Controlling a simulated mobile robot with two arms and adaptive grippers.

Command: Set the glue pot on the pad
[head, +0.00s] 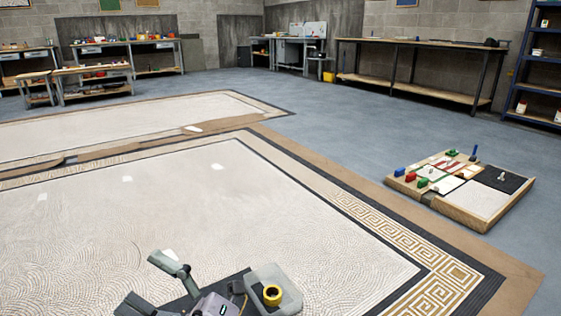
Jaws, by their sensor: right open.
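My right gripper (142,278) is at the bottom, left of centre, above the mosaic floor. Its two fingers are spread apart, with nothing between them. It is far from the low wooden board at the right. I cannot tell whether this object is the glue pot, or which surface is the task's pad. My left gripper is not in view.
The wooden board (475,221) also holds red, blue and green pieces and a pale square panel (478,199). Mosaic panels (250,225) cover much of the floor. Workbenches (435,47) and a blue shelf (541,72) line the walls. Blue-grey floor (345,125) lies clear between.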

